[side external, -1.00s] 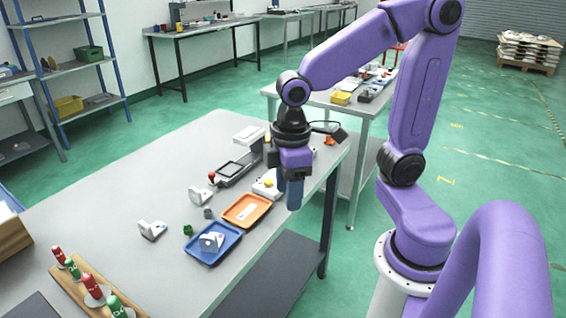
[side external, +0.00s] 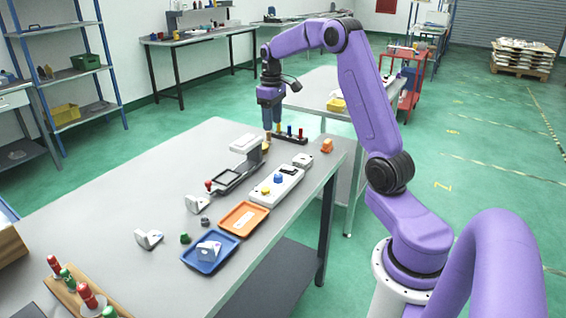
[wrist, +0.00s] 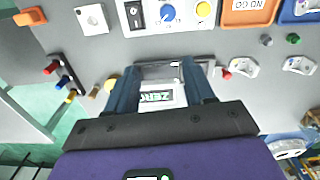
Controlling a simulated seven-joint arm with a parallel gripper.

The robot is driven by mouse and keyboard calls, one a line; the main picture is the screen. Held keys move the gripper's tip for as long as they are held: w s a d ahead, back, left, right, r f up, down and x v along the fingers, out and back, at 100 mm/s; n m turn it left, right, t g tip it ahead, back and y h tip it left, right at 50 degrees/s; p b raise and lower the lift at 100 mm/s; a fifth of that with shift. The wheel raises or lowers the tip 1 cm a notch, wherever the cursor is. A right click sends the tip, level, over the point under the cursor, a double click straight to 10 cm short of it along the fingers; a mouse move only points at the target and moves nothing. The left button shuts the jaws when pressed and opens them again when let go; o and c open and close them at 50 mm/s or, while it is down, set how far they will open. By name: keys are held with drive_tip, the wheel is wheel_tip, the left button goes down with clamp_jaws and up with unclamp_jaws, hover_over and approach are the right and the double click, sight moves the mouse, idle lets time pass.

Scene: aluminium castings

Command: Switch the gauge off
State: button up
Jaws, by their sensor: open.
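A white control box (side external: 285,192) lies on the table with a blue knob (side external: 278,179), a yellow button (side external: 265,190) and a black rocker switch (wrist: 135,15). The switch's position is too small to tell. Behind it stands a white-headed instrument (side external: 247,143) with a dark bed and a red-tipped lever. In the wrist view, its head's label (wrist: 160,97), reading something like "ZERO", shows between my fingers. I cannot tell which of these is the gauge. My gripper (side external: 272,127) is open and empty, pointing down above the table's far end, apart from the box.
A rack (side external: 290,137) of coloured handles stands near my gripper at the far edge. A small white block (side external: 302,160) and an orange block (side external: 327,146) lie right of it. Orange (side external: 262,210) and blue (side external: 192,262) trays and white castings (side external: 149,239) lie nearer.

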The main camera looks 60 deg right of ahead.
hover_over(283, 168)
drive_tip(key=f+m, duration=0.1)
wheel_tip(283, 168, down, 17)
drive_tip(key=shift+w+d, duration=0.1)
drive_tip(key=shift+d, duration=0.05)
idle(0.4)
clamp_jaws()
